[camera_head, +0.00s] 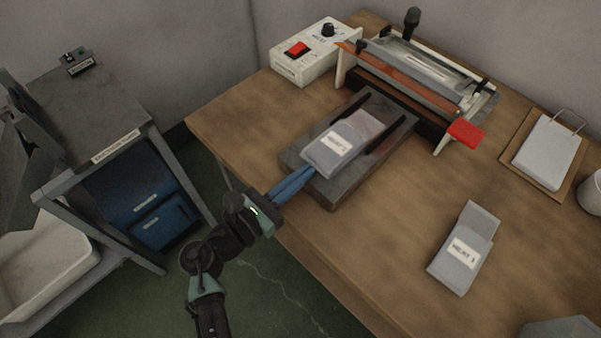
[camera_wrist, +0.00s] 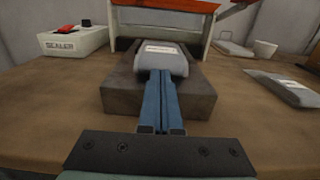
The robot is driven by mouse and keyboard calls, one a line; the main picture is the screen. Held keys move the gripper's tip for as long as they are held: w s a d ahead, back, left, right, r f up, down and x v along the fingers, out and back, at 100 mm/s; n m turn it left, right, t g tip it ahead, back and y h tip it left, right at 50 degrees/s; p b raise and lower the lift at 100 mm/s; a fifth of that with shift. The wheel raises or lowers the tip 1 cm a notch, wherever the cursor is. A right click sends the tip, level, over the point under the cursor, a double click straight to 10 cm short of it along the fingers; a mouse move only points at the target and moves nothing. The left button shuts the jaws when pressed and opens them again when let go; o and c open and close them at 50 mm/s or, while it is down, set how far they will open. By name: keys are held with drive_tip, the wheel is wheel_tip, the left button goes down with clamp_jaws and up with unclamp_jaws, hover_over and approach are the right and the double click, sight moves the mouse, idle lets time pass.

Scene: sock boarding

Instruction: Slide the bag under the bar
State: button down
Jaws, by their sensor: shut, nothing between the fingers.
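A grey bag with a white label (camera_head: 338,146) lies on the dark feed tray (camera_head: 328,192) in front of the sealer. It also shows in the wrist view (camera_wrist: 160,63). The sealer (camera_head: 420,72) has a long bar (camera_head: 405,84) across its front, and the bag is on the near side of it. My gripper (camera_head: 306,172) has its blue fingers together, with the tips at the near end of the bag. In the wrist view the closed fingers (camera_wrist: 159,85) reach to the bag's near edge. Whether the tips touch it is hard to tell.
A second labelled bag (camera_head: 465,250) lies on the table at right. A white control box with a red switch (camera_head: 310,52) stands left of the sealer. A clipboard (camera_head: 546,150) and a white cup (camera_head: 592,192) are at far right. The table's front middle is clear.

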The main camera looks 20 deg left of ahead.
sight(323, 157)
drive_tip(key=x, duration=0.6)
drive_tip(key=shift+w, duration=0.15)
